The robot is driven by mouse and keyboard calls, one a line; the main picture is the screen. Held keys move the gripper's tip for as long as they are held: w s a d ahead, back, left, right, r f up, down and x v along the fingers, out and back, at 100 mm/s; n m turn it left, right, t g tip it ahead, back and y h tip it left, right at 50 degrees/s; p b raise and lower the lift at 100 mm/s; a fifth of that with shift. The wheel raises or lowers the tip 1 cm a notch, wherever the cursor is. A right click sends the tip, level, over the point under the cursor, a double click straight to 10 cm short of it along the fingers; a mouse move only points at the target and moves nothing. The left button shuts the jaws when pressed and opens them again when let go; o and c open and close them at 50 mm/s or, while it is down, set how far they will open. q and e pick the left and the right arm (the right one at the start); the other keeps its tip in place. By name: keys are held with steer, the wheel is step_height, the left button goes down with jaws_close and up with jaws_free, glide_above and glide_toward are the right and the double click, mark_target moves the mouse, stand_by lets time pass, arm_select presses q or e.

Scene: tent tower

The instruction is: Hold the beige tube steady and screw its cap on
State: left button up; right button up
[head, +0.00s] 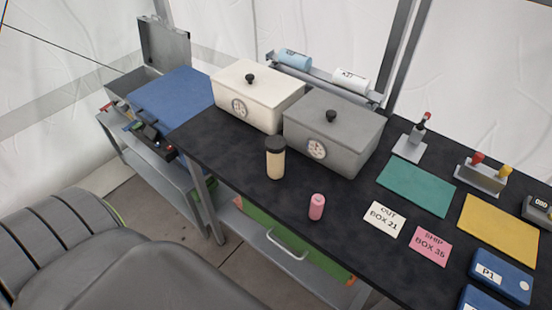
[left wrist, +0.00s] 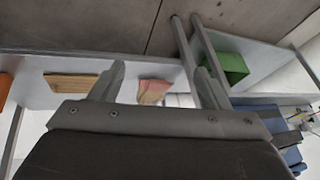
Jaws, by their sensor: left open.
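The beige tube (head: 275,164) stands upright on the black table near its front edge, in front of the gap between the white box and the grey box. Its dark cap (head: 275,144) sits on top of it; I cannot tell how tightly. My left gripper (left wrist: 160,80) shows only in the left wrist view, open and empty, with its two fingers apart. That view shows the floor and low shelves, and the tube is not in it. Neither gripper is in the head view.
A pink bottle (head: 317,207) stands right of the tube near the edge. The white box (head: 257,96) and grey box (head: 334,132) stand behind. Cards, a green mat (head: 416,187) and a yellow mat (head: 498,231) lie to the right. A grey chair (head: 150,250) is in front.

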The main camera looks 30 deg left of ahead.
arm_select(q)
steer(key=w+a+r+m+t+p, duration=0.1)
steer(key=w+a+r+t, duration=0.25)
steer(key=w+r, duration=0.55)
steer(key=w+a+r+t, duration=0.2)
steer(key=w+a+r, duration=0.3)
steer(key=r, duration=0.9)
steer(key=w+d+r+m+t+h, duration=0.1)
steer(key=w+d+r+m+h, duration=0.1)
steer(key=d+r, duration=0.5)
steer(key=w+d+r+m+t+h+p, duration=0.1)
steer(key=d+r+h, duration=0.4)
steer(key=r, duration=1)
steer(key=w+d+m, duration=0.1)
steer(key=w+d, duration=0.1)
steer(key=d, duration=0.1)
steer(key=shift+d+r+t, duration=0.2)
steer(key=shift+r+t, duration=0.1)
steer(key=shift+t, duration=0.05)
